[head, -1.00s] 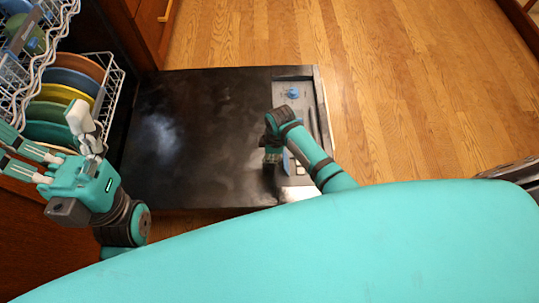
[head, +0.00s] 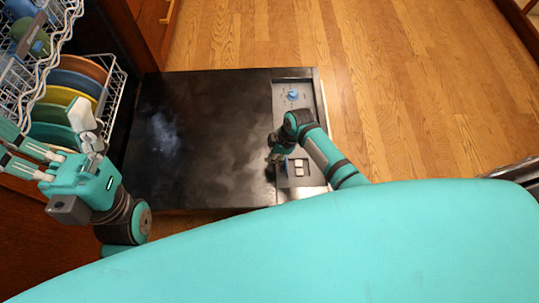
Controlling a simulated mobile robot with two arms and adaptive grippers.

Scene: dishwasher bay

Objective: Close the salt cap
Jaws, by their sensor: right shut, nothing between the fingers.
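The open dishwasher door (head: 190,140) lies flat with its dark inner face up. A grey panel (head: 308,85) runs along its right side. A round blue cap (head: 293,96) sits on the upper part of this panel; it is small, and I cannot tell whether it is the salt cap. My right gripper (head: 274,158) is shut and empty, over the panel's left edge below the blue cap and apart from it. It hides part of the panel. Small pale squares (head: 299,167) show right of it. My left gripper (head: 45,136) is open beside the racks, at the left.
A lower rack (head: 112,85) with several coloured plates (head: 76,80) stands at the upper left. An upper rack (head: 62,25) with dishes is above it. Wooden cabinets (head: 152,30) border the bay. The wooden floor (head: 420,90) to the right is clear.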

